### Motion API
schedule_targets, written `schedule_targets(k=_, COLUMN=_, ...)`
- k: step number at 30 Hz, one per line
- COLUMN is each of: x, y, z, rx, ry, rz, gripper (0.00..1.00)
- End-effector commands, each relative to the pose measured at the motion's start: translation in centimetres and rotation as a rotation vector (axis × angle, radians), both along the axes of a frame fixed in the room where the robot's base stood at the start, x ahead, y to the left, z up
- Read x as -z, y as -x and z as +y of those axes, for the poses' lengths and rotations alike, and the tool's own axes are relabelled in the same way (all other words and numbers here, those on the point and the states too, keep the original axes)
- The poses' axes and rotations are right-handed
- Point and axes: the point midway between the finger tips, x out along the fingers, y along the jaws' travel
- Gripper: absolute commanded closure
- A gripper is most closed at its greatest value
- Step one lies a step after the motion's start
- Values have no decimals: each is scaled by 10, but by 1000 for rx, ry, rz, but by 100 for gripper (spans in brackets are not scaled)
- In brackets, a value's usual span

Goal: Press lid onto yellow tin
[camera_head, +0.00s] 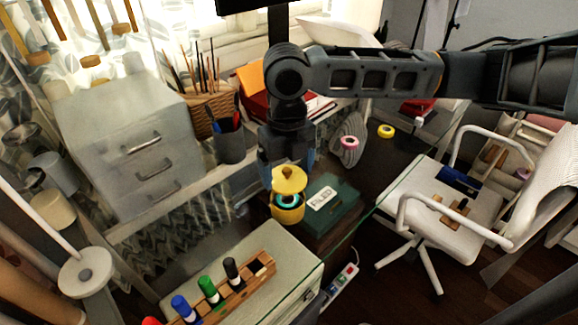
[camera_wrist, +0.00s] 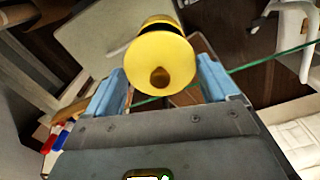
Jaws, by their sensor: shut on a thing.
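The yellow lid (camera_head: 289,180) with a brown knob is held by my gripper (camera_head: 287,160), knob side toward the gripper. The yellow tin (camera_head: 287,214) stands just below the lid. A gap shows between them at the front, and a teal ring is visible in the tin's opening. Whether the lid touches the tin at the back is hidden.
A dark green box (camera_head: 333,218) with a white label stands right beside the tin. A wooden rack (camera_head: 243,286) with several markers is in front. A white drawer unit (camera_head: 140,135) and a dark pen cup (camera_head: 229,140) are left; a white chair (camera_head: 450,205) is right.

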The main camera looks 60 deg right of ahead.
Motion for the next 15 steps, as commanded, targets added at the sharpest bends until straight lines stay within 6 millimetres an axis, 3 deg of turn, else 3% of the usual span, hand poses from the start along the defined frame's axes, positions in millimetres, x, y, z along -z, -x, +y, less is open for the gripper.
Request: schedule_targets(k=15, x=46, y=0, z=0, rx=2, ry=0, rz=0, gripper=42)
